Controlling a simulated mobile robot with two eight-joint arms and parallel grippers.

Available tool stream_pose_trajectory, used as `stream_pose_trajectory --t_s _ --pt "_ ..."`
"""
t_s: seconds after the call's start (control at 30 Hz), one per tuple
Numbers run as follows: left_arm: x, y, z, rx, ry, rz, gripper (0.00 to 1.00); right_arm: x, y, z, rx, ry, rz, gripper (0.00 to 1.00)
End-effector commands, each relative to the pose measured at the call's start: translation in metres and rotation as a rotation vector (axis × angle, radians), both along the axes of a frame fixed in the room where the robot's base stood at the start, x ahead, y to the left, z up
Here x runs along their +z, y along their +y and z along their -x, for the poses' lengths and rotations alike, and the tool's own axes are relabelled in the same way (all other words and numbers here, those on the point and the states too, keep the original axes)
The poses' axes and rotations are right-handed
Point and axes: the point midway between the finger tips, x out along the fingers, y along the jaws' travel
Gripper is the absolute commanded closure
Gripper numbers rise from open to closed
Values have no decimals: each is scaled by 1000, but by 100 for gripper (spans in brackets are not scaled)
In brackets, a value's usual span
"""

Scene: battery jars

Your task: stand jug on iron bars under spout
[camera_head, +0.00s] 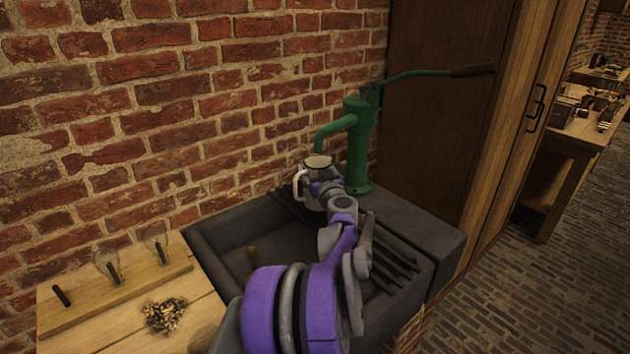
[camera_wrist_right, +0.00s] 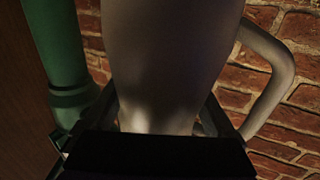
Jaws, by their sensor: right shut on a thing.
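The pale enamel jug (camera_head: 317,161) is upright at the back of the stone sink, with its handle (camera_head: 298,184) to the left. In the head view its mouth shows just below the spout (camera_head: 321,142) of the green pump. My right gripper (camera_head: 324,186) is shut on the jug's body (camera_wrist_right: 165,60), and its fingers show on either side of it in the wrist view. My left gripper is out of view.
The green pump (camera_head: 357,145) stands on the sink's back ledge, with its lever reaching right. A brick wall is close behind. A wooden bench (camera_head: 75,318) at left holds glass jars on a board (camera_head: 130,296) and a small heap of scraps (camera_head: 165,315).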

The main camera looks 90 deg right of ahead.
Motion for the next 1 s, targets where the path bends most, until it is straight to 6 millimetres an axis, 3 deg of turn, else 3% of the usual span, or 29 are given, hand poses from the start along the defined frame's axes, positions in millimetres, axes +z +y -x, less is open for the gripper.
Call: stream_pose_trajectory --t_s 0.23,0.63,0.67,0.7,1.0 --pt "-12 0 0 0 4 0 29 -32 0 0 0 0 0 90" --pt "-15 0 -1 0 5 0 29 -37 1 0 0 0 0 90" --pt "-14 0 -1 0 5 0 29 -37 1 0 0 0 0 4" --pt "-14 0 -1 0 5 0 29 -37 1 0 0 0 0 0" --pt "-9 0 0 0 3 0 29 -31 1 0 0 -1 0 0"
